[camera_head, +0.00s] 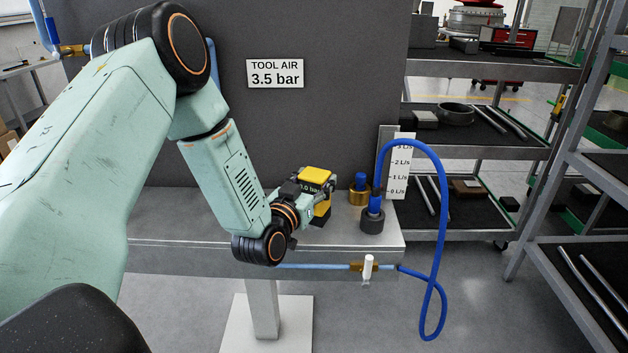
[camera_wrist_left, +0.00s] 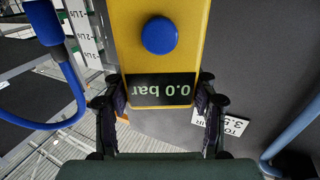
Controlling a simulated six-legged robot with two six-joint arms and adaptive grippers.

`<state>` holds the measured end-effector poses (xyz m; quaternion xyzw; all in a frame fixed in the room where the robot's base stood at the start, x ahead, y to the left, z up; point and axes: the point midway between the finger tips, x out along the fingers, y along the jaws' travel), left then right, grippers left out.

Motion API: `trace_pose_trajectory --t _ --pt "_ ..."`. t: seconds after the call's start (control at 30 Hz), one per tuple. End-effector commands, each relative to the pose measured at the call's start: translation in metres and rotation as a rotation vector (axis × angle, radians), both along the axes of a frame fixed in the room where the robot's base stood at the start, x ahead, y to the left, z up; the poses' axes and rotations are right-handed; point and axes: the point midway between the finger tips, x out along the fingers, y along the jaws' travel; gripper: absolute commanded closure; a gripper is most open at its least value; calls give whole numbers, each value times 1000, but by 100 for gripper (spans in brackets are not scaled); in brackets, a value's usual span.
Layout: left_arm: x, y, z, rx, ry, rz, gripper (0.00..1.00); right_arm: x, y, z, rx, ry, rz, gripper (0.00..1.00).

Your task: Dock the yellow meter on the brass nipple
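The yellow meter (camera_head: 316,175) is above the bench's back right part, with a dark lower end close to the bench top; I cannot tell if it touches. In the left wrist view the meter (camera_wrist_left: 190,55) shows a blue button and a display reading 0.0 bar. My left gripper (camera_head: 308,197) has its fingers against both sides of the meter, and this also shows in the left wrist view (camera_wrist_left: 160,100). A brass fitting with a blue top (camera_head: 358,196), likely the brass nipple, stands just right of the meter, apart from it. My right gripper is out of view.
A dark knurled coupling (camera_head: 372,222) with a looping blue hose (camera_head: 443,220) stands in front of the brass fitting. A white L/s scale (camera_head: 401,180) is behind. A white-handled valve (camera_head: 367,268) is at the bench's front edge. The bench left of my gripper looks clear.

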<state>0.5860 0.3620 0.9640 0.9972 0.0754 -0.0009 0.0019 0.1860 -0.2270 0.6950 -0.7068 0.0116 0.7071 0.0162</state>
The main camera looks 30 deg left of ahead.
Motion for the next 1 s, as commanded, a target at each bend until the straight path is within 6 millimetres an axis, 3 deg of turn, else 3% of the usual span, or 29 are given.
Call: trace_pose_trajectory --t 0.1,0.43,1.0 --pt "0 0 0 0 -1 0 33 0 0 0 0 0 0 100" --pt "-2 0 0 0 2 0 33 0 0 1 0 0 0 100" --pt "-39 -6 0 -1 3 0 33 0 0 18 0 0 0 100"
